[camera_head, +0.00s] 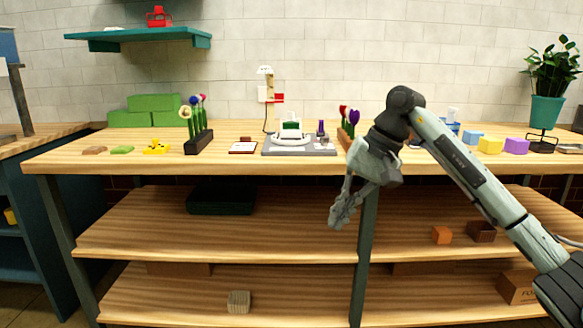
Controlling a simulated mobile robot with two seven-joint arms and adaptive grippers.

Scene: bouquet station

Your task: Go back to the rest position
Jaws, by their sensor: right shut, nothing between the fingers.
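My right gripper (342,212) hangs from my right arm, which comes in from the right edge of the head view. Its fingers point down and to the left and are shut with nothing in them. It is in front of the wooden workbench (230,167), below the tabletop's front edge, and covers part of a table leg. My left gripper is not in view.
Flower racks stand at the left (198,143) and beside my right wrist. A grey station (300,150) sits between them. Green blocks (153,102), coloured cubes (490,144) and a potted plant (545,110) stand on the tabletop. Lower shelves hold a few blocks.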

